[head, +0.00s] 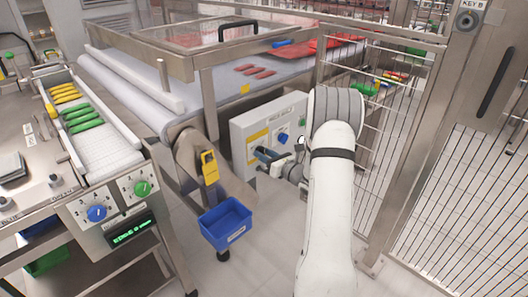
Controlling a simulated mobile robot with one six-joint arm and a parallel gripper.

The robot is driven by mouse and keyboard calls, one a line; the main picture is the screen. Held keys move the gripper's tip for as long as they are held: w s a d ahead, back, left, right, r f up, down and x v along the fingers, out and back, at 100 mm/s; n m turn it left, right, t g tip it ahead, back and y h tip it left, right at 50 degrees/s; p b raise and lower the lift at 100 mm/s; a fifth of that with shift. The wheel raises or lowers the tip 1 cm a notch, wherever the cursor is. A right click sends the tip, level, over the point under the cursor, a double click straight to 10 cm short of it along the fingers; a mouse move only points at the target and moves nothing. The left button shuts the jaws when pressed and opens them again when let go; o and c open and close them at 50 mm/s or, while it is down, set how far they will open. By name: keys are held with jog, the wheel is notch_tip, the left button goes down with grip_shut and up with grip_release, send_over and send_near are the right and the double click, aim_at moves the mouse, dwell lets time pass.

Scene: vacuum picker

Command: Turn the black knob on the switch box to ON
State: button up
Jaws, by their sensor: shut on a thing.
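The switch box (244,136) is a pale grey box with a yellow label (258,138), fixed upright beside the conveyor's end. A blue knob (283,137) shows on its front, right of the label. My gripper (264,154) is at the lower part of the box front, with its dark fingertips against it. It is shut on what I take to be the black knob. The fingers cover that knob, and I cannot read its position or its ON mark. My white arm reaches in from the lower right and hides the box's right side.
A wire safety fence (440,200) stands close on the right. A blue bin (226,222) hangs below and left of the box. The conveyor (130,90) lies behind, and a control bench (105,205) stands at left. The floor between is clear.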

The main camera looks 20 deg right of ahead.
jog(key=m+p, duration=0.2)
jog(key=m, duration=0.1)
jog(key=shift+s+m, duration=0.1)
jog(key=shift+m, duration=0.2)
jog(key=shift+a+f+m+p, duration=0.15)
jog(key=shift+m+p, duration=0.75)
jog(key=shift+m, duration=0.6)
jog(key=o, duration=0.6)
jog(key=shift+s+d, duration=0.2)
jog(key=v, duration=0.7)
jog(key=shift+s, duration=0.2)
